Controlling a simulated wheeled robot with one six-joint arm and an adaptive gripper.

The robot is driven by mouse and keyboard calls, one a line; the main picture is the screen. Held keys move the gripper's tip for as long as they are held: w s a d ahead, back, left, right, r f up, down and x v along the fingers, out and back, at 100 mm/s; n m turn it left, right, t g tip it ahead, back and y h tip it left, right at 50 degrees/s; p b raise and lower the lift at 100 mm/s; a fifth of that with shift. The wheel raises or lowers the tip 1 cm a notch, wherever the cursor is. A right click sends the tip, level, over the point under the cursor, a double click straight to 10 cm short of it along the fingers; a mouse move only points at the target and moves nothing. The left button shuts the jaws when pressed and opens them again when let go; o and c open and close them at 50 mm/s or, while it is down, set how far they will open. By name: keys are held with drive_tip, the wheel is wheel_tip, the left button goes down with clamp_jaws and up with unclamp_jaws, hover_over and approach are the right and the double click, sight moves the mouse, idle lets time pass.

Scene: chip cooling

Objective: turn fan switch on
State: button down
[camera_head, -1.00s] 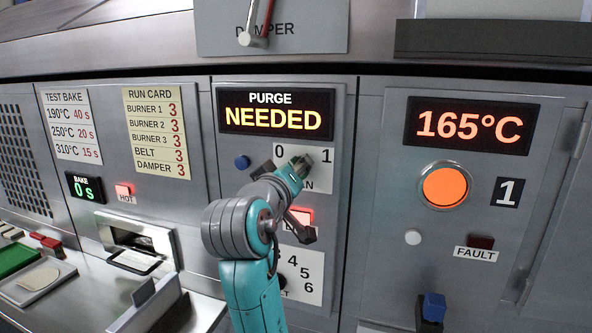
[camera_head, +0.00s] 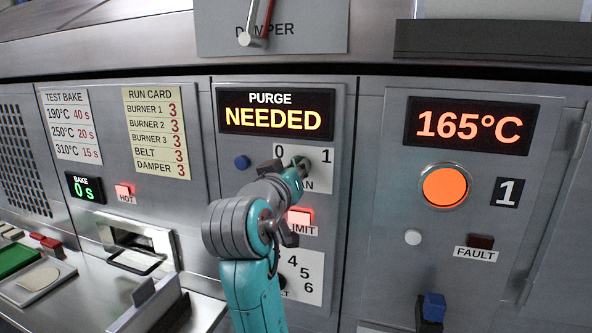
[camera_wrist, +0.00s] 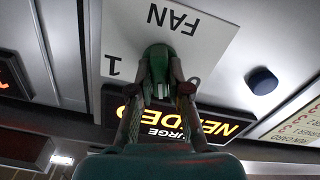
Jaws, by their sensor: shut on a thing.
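The fan switch is a green knob (camera_wrist: 157,53) on a white plate (camera_wrist: 205,45) marked FAN, 0 and 1. The wrist view shows the plate upside down. My gripper (camera_wrist: 159,84) is shut on the knob, with one finger on each side of it. In the head view my gripper (camera_head: 297,165) is at the fan plate (camera_head: 323,174), below and between the 0 and the 1. It covers most of the knob there, and I cannot tell which mark the knob points to.
Above the plate a display (camera_head: 276,112) reads PURGE NEEDED. A blue button (camera_head: 242,162) is to the left. A lit red LIMIT light (camera_head: 299,216) and a numbered dial plate (camera_head: 308,290) are below, close to my arm. The 165°C display (camera_head: 471,124) is at right.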

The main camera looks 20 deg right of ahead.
drive_tip(key=m, duration=1.1)
drive_tip(key=shift+d+f, duration=0.1)
drive_tip(key=shift+m, duration=0.5)
drive_tip(key=c, duration=1.1)
unclamp_jaws()
drive_tip(key=shift+s, duration=0.1)
drive_tip(key=v, duration=1.2)
